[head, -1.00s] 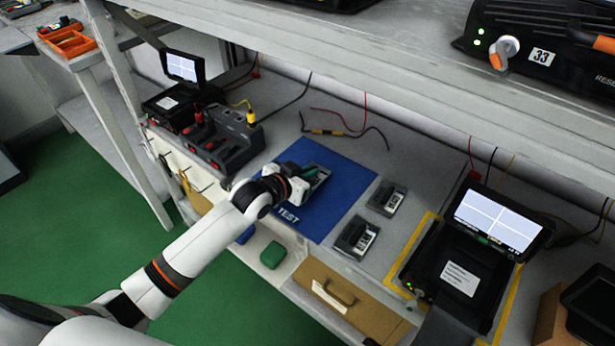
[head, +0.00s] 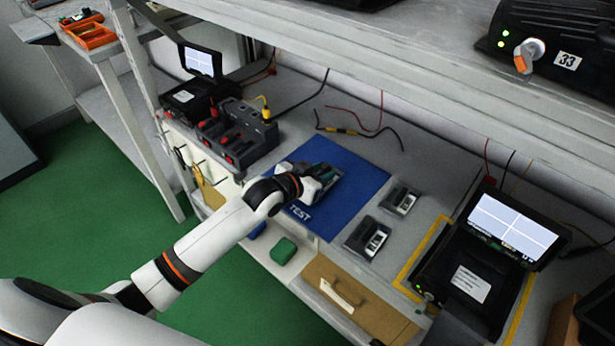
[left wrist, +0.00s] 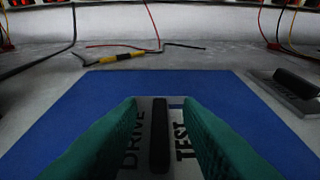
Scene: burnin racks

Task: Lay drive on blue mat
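The blue mat (head: 358,181) lies on the bench, with TEST printed near its front edge. A grey drive (head: 327,186) with a black handle lies on the mat, partly hidden by my left gripper (head: 318,184). In the left wrist view the teal fingers of the left gripper (left wrist: 160,120) stand either side of the drive's black handle (left wrist: 159,140). A gap shows between each finger and the handle, so the gripper looks open. My right gripper is not in view.
Two more drives (head: 399,200) (head: 367,238) lie right of the mat. A black dock with a lit screen (head: 515,224) stands farther right inside yellow tape. A charger-like unit (head: 238,134) stands left of the mat. Loose cables lie behind it, and a shelf (head: 400,70) overhangs the bench.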

